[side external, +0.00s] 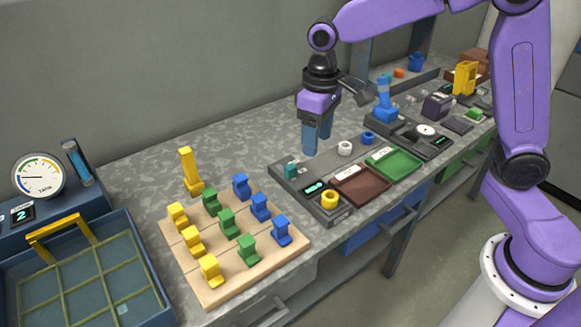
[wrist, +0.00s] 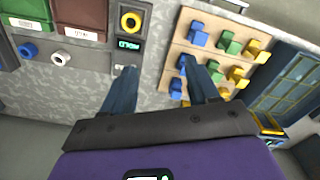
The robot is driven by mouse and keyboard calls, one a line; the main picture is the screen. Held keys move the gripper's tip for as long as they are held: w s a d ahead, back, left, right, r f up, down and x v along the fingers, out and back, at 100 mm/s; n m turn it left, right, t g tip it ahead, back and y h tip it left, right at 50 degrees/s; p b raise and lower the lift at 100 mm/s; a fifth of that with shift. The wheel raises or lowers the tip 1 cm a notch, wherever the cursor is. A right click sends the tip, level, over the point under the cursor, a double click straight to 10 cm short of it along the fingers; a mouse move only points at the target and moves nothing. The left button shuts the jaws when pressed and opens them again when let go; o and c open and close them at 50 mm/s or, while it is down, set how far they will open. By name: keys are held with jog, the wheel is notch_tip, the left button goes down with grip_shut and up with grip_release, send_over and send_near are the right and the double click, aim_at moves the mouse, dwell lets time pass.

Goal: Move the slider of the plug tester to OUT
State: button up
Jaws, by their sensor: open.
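A long grey unit (side external: 276,172), which seems to be the plug tester, lies along the bench. A yellow ring (side external: 330,198) sits at the near corner. My gripper (side external: 317,146) points down, open and empty, above the bench behind the unit.
A wooden board (side external: 216,287) with yellow, green and blue pieces lies left of the unit. A yellow upright piece (side external: 189,170) stands behind it. The unit carries a brown tray (side external: 360,185), a green tray (side external: 394,164), a white ring (side external: 345,148) and a blue ring (side external: 367,137).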

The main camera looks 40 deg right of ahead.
jog(key=w+d+f+m, duration=0.1)
jog(key=w+f+m, duration=0.1)
jog(key=w, duration=0.6)
jog(key=m, duration=0.3)
send_over(290, 166)
notch_tip(290, 166, down, 2)
notch_tip(290, 166, down, 18)
jog(key=shift+s+r, duration=0.1)
jog(key=shift+r, duration=0.15)
